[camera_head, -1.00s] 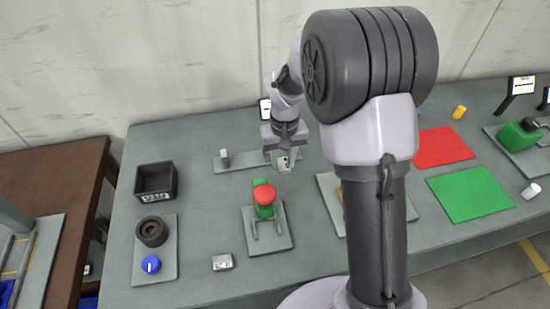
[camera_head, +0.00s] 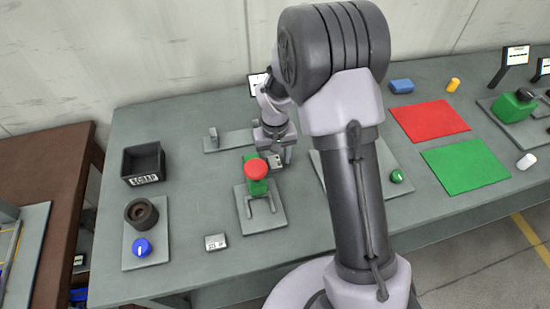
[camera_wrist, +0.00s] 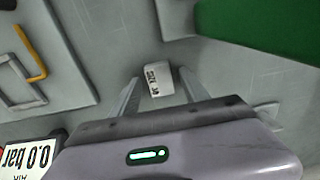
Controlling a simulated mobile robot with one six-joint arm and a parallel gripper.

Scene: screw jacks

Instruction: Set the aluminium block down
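A small light-grey block with dark lettering, apparently the aluminium block (camera_wrist: 158,80), lies between and just beyond my fingertips in the wrist view. My gripper (camera_wrist: 158,74) appears open, with a narrow gap on each side of the block. In the head view the block (camera_head: 276,161) shows low beside my gripper (camera_head: 274,150), behind and right of the red-topped green screw jack (camera_head: 256,175). The fingers are hard to make out there. Whether the block rests fully on the bench is not clear.
A similar labelled grey block (camera_head: 216,242) lies on the front of the bench. A black scrap bin (camera_head: 143,164) and a plate with a blue knob (camera_head: 142,248) stand left.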

